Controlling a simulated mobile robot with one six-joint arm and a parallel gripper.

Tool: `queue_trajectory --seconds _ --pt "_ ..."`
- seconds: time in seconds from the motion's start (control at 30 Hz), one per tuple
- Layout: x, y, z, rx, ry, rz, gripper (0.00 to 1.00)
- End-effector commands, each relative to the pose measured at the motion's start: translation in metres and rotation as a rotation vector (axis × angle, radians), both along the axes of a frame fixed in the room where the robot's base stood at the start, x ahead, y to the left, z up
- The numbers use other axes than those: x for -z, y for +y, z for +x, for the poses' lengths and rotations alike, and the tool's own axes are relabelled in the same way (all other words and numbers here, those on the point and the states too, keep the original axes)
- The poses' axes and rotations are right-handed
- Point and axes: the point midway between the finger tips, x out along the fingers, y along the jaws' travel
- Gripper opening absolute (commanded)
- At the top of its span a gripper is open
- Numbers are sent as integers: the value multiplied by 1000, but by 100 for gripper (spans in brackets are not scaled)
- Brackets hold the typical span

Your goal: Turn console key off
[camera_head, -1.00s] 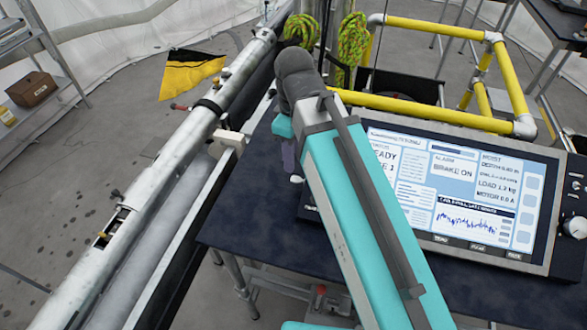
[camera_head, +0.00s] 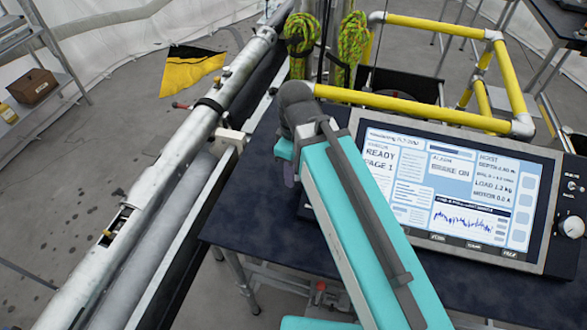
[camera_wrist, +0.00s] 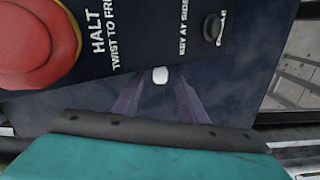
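The console (camera_head: 545,215) stands on a dark table, its lit screen reading READY, PAGE 1 and BRAKE ON. In the wrist view its dark panel (camera_wrist: 140,62) carries a red HALT button (camera_wrist: 38,42), the words KEY AT SIDE and a small black ENABLE knob (camera_wrist: 213,28). A small pale rounded piece (camera_wrist: 160,75), possibly the key's head, shows just beyond the panel edge. My gripper (camera_wrist: 159,88) is open, its purple fingers pointing at this piece from either side. Contact cannot be told. In the head view my gripper (camera_head: 290,172) is left of the console, mostly hidden by my arm.
The dark table (camera_head: 250,215) has bare room left of the console. A metal pole (camera_head: 165,165) runs along the left. A yellow pipe frame (camera_head: 430,108) and hanging green ropes (camera_head: 300,38) stand behind. A switch and white knob (camera_head: 571,227) sit at the console's right.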

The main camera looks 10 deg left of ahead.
Motion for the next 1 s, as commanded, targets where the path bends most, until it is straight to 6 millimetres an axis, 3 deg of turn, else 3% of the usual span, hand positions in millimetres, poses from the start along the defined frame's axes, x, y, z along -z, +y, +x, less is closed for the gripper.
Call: queue_trajectory --seconds 0.27,0.5,1.0 --pt "0 0 0 0 0 0 39" --pt "0 0 0 1 0 0 0" --pt "-2 0 5 4 68 12 0"
